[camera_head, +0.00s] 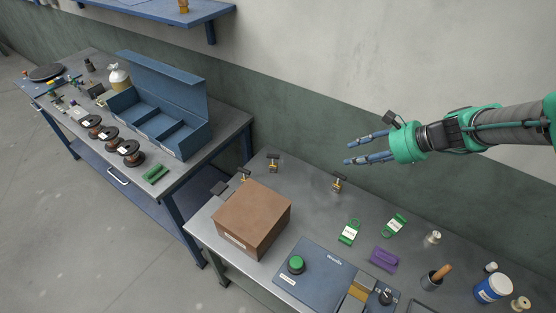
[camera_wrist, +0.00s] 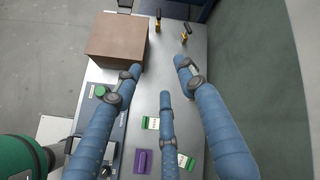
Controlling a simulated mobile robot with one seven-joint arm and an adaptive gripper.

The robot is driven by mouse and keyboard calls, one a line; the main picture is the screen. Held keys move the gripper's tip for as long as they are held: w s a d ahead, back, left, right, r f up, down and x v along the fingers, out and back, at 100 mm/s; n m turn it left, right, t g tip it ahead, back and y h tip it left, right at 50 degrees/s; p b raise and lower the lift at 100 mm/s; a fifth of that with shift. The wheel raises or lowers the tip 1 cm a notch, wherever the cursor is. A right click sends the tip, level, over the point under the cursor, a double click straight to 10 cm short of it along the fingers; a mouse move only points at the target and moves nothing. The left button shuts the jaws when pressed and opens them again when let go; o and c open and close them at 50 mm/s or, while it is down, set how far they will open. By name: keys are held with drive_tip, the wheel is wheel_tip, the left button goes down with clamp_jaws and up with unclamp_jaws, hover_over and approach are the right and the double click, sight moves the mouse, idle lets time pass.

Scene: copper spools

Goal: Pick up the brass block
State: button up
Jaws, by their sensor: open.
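A tan-gold block (camera_head: 362,284), which looks like the brass block, sits on the blue device panel (camera_head: 318,267) at the bottom of the head view. A grey metal part is beside it, and the frame edge cuts off its lower end. I cannot make it out in the wrist view. My gripper (camera_head: 352,149) has blue fingers and a green palm. It is open and empty, held above the back of the bench and well apart from the block. In the wrist view, the spread fingers of my gripper (camera_wrist: 158,70) point over the bench.
A brown box (camera_head: 252,217) stands left of the panel. A purple part (camera_head: 384,259), green tagged parts (camera_head: 349,232), a cup with a wooden handle (camera_head: 434,278) and a blue-white jar (camera_head: 492,288) stand right of it. Copper spools (camera_head: 109,133) are on the left bench.

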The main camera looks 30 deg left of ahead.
drive_tip(key=w+a+f+m+y, duration=0.1)
drive_tip(key=w+a+f+m, duration=0.2)
drive_tip(key=a+f, duration=0.4)
drive_tip(key=w+a+f+m+y+p, duration=0.1)
drive_tip(key=w+a+f+m, duration=0.2)
drive_tip(key=a+f, duration=0.5)
drive_tip(key=w+a+f+m+y, duration=0.2)
drive_tip(key=a+f, duration=0.6)
drive_tip(key=f, duration=0.8)
drive_tip(key=shift+w+m+t+p, duration=0.3)
drive_tip(key=shift+w+m, duration=0.8)
drive_tip(key=shift+m, duration=0.1)
drive_tip(key=shift+a, duration=0.15)
approach(273, 164)
drive_tip(key=shift+b+x, duration=0.4)
drive_tip(key=shift+x, duration=0.95)
drive_tip(key=shift+a, duration=0.1)
drive_tip(key=shift+b+x, duration=0.4)
drive_tip(key=shift+x, duration=2.1)
drive_tip(key=shift+c, duration=0.2)
